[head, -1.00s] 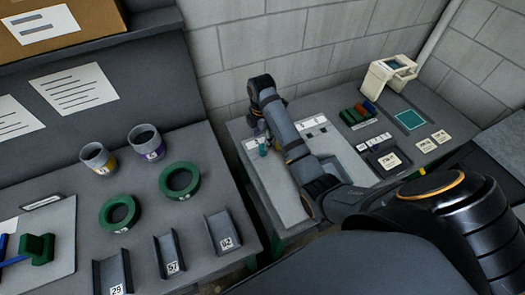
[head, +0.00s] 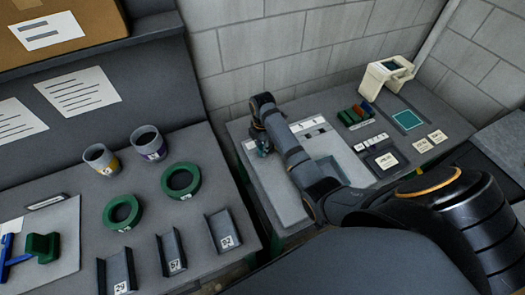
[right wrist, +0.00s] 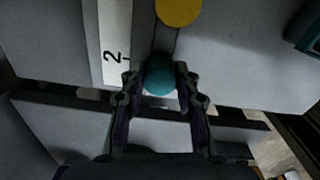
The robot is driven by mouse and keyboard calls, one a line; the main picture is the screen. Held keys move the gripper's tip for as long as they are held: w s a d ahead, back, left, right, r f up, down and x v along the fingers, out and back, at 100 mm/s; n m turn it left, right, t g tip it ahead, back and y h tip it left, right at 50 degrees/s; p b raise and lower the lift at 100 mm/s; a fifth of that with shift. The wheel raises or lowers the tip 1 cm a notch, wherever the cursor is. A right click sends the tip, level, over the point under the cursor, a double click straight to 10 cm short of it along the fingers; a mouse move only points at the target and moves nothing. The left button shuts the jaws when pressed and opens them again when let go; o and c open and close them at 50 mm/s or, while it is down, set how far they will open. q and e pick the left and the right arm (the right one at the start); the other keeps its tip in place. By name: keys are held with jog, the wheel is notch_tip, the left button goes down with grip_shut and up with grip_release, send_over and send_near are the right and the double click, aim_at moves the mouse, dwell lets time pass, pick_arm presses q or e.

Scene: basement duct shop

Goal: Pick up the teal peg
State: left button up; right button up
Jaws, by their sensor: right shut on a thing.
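The teal peg (right wrist: 160,75) shows from above as a round teal top in the right wrist view, between the fingers of my right gripper (right wrist: 160,88). The fingers are shut on it, one on each side. It stands in line with a yellow peg (right wrist: 179,10), beside a white strip marked "2" (right wrist: 115,50). In the head view, my right gripper (head: 262,146) is low over the left end of the right-hand bench, partly hidden by its own wrist. I cannot tell whether the peg is clear of its seat. My left gripper is not in view.
The right-hand bench (head: 270,185) also holds several coloured blocks (head: 357,115), a teal-topped square (head: 407,120) and a cream stand (head: 388,75). On the left bench are two cups (head: 101,160), two green rings (head: 122,212) and numbered grey channels (head: 170,252).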

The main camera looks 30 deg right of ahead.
aim_at(262, 147)
grip_shut()
jog(key=shift+r, duration=0.1)
jog(key=shift+r, duration=0.2)
notch_tip(262, 147, up, 2)
jog(key=shift+r, duration=0.25)
jog(key=s+d+r+p, duration=0.2)
jog(key=s+r+p, duration=0.3)
jog(key=s+r, duration=0.4)
jog(key=s, duration=0.5)
jog(key=shift+r, duration=0.4)
